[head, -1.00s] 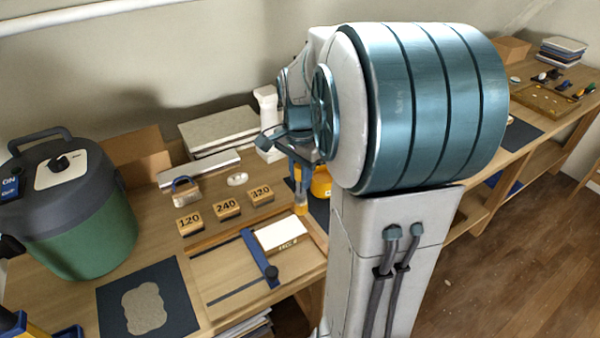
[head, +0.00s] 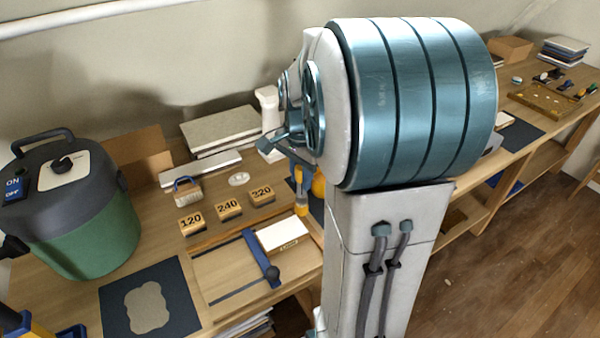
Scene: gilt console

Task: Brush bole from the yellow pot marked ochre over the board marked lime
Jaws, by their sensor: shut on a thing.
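My gripper (head: 297,163) is small in the head view, partly hidden by my own arm. It is shut on a brush (head: 301,192) with a yellow-orange lower part, which hangs tip down. The brush is just left of the yellow pot (head: 319,186), which is mostly hidden behind my arm; its mark does not show. A white board (head: 283,233) lies in front of the brush on the bench, against a blue bar. The board's front-edge mark is too small to read. The brush tip looks apart from the board, behind its far right corner.
Sanding blocks marked 120 (head: 191,224), 240 (head: 228,209) and 320 (head: 262,194) lie behind the board. A green canister (head: 90,235) stands at the left, near a dark mat (head: 115,315). My arm covers the middle of the bench.

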